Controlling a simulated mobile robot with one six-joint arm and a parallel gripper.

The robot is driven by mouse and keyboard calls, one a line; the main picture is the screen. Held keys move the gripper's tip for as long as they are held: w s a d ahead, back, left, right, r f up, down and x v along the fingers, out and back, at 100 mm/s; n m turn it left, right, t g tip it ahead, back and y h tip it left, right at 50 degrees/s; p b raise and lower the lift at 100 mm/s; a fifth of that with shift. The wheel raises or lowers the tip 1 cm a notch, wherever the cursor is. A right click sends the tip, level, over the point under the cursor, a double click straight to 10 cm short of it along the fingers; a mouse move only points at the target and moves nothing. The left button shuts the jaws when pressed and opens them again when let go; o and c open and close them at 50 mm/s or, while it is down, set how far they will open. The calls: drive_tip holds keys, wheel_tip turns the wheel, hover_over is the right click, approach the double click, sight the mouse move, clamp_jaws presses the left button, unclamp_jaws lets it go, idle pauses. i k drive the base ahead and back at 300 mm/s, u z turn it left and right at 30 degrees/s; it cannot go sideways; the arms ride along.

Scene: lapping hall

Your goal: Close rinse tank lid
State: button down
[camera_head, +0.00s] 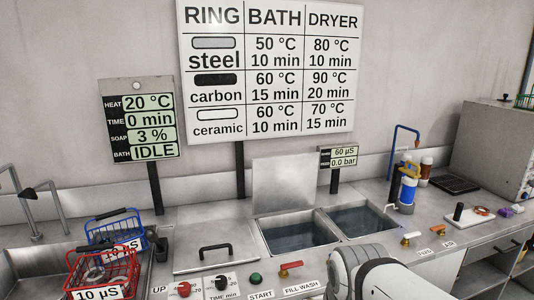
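A plain grey metal lid (284,186) stands upright, open, behind the left of two open basins. The left basin (298,234) and the right basin (357,219) both hold water. No label marks either as the rinse tank. A second, flat lid (202,258) with a black bar handle (215,248) lies shut on the counter to the left of the basins. A pale link of my arm shows at the bottom, in front of the basins. My gripper is not in view.
Red basket (103,270) and blue basket (113,230) stand at left. Knobs, a green button (255,278) and a red-handled valve (290,267) line the front edge. A small display (338,158) stands behind the basins; a blue filter (407,190) stands right of them.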

sight(289, 182)
drive_tip(key=i, duration=1)
